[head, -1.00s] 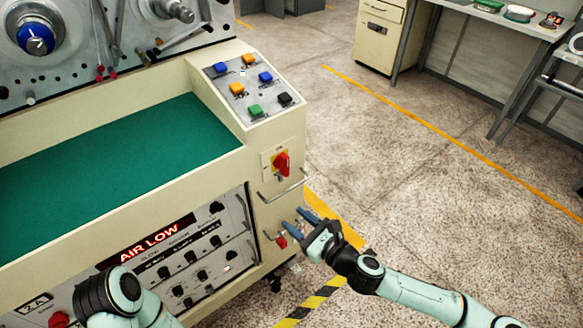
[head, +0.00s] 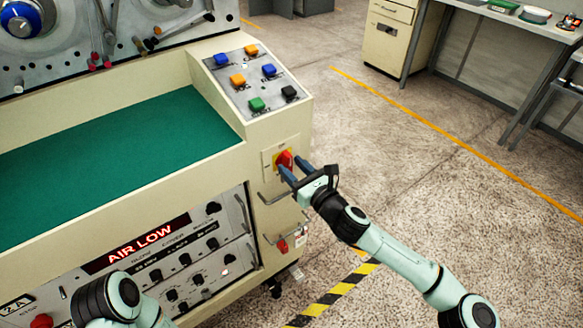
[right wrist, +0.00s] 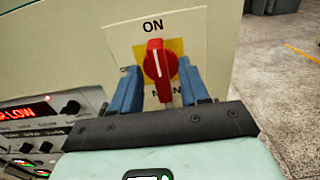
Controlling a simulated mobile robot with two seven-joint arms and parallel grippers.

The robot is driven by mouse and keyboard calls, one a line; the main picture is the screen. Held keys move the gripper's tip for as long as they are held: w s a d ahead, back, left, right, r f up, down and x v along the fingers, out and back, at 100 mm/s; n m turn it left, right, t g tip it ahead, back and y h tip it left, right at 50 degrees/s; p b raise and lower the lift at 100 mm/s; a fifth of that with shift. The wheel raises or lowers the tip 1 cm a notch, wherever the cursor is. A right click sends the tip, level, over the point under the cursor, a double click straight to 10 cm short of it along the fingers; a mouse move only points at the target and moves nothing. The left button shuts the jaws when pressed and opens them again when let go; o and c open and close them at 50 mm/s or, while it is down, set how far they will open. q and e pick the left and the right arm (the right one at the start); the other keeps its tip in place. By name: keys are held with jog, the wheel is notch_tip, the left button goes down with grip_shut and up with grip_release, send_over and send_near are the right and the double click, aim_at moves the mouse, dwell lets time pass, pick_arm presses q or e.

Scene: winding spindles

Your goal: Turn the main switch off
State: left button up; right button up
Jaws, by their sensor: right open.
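The main switch is a red rotary handle (right wrist: 157,66) on a yellow plate (right wrist: 174,47) with a white surround, on the machine's cream end panel. The handle stands vertical, its upper end toward the word ON; lettering below it is partly hidden. In the head view the red handle (head: 285,158) is partly covered by my gripper. My right gripper (head: 296,170) is open, its blue fingers pointing at the switch. In the right wrist view its fingers (right wrist: 160,80) are on either side of the handle, with visible gaps. My left gripper is out of view; only its arm shows.
A metal bar handle (head: 278,193) sticks out just below the switch. A sloped panel of coloured buttons (head: 252,78) lies above it. A display (head: 137,241) reads AIR LOW.

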jog(key=shift+w+a, duration=0.35)
jog(key=shift+w, duration=0.05)
grip_shut()
